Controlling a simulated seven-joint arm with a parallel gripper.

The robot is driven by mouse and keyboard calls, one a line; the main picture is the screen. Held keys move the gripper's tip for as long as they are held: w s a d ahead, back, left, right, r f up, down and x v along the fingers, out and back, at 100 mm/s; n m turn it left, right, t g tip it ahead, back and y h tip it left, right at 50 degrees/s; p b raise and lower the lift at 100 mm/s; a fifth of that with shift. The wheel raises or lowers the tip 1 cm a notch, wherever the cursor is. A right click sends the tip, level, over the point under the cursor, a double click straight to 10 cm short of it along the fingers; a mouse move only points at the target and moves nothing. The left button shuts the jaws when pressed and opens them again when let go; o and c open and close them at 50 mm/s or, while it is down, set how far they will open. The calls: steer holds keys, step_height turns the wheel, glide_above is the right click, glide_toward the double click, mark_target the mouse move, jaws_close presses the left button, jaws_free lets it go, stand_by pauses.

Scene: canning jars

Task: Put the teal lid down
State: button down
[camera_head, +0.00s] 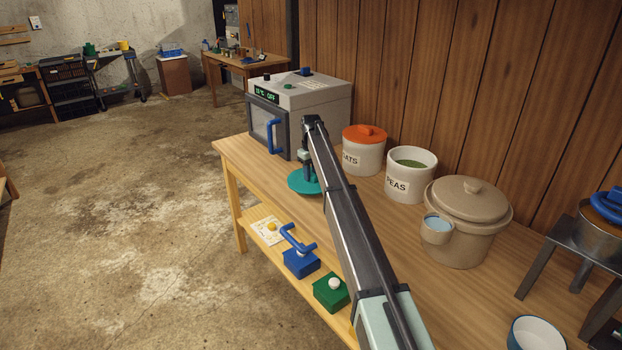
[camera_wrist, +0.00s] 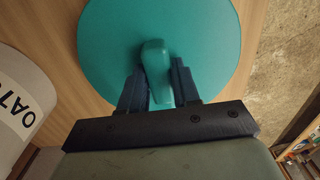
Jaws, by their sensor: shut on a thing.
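The teal lid (camera_head: 301,184) is a round flat disc near the front edge of the table, in front of the oven. My gripper (camera_head: 307,171) is above it, shut on its knob. In the wrist view the teal lid (camera_wrist: 110,50) lies flat across the picture, with its knob between the two dark fingers of my gripper (camera_wrist: 157,72). I cannot tell whether the lid touches the tabletop or hangs just above it. The PEAS jar (camera_head: 408,188) stands without a lid, green contents showing.
The OATS jar (camera_head: 362,158) with an orange lid stands behind my arm. The oven (camera_head: 300,105) is at the table's far end. A beige crock (camera_head: 465,225) with a small cup stands right of the jars. The wooden tabletop (camera_head: 235,148) shows bare patches around the lid.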

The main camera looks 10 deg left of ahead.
steer(key=shift+f, duration=1.1)
steer(key=c, duration=0.8)
jaws_free()
step_height(320, 180, up, 12)
